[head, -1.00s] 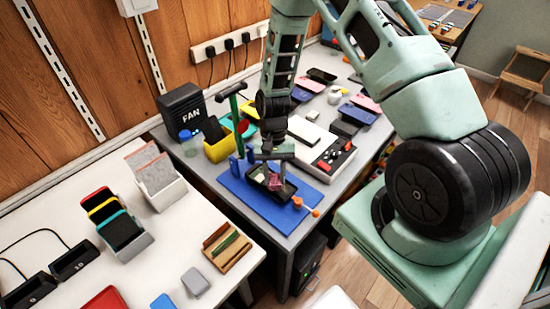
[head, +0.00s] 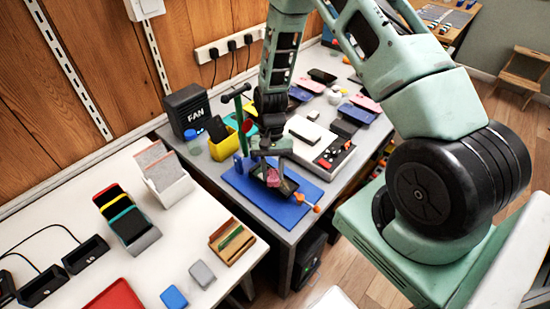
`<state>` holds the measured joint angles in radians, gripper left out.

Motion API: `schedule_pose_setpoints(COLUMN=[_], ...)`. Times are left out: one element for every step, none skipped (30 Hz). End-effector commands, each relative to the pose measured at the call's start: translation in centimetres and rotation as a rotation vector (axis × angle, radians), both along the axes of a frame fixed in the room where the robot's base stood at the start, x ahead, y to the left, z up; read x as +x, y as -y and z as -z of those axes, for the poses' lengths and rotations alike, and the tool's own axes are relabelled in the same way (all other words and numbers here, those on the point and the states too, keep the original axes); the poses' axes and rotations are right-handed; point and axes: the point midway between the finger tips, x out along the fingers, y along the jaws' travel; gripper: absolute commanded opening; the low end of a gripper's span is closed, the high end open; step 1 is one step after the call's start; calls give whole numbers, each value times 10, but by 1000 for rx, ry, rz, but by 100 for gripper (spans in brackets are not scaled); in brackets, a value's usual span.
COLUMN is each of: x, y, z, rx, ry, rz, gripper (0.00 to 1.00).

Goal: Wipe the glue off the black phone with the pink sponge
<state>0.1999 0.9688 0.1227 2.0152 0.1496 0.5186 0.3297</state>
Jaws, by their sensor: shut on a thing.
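The black phone (head: 288,187) lies on the blue mat (head: 235,181), partly covered by my gripper. Glue on the phone cannot be made out at this size.
An orange-tipped clamp or tool (head: 304,201) sits at the mat's front right corner. A green stand (head: 240,118) and a yellow bin (head: 223,146) stand behind. The white table (head: 190,235) is at left.

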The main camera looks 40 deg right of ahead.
Motion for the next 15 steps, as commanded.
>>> schedule_pose_setpoints(x=[1,1,1,2,2,2,3,3,3,3,3,4,4,4,4], y=[0,0,0,0,0,0,0,0,0,0,0,1,1,1,1], z=[-9,-11,-15,-18,-21,-24,-27,-30,-33,-36,-39,-42,-45,-47,-50], rx=[0,0,0,0,0,0,0,0,0,0,-1,0,0,0,0], ry=[0,1,1,1,1,2,2,1,1,1,1,1,0,0,0], rz=[-1,-1,-1,-2,-2,-2,-2,-2,-2,-2,-2,-3,-3,-3,-3], gripper=[10,10,10,10,10,10,10,10,10,10,10,10,10,10,10])
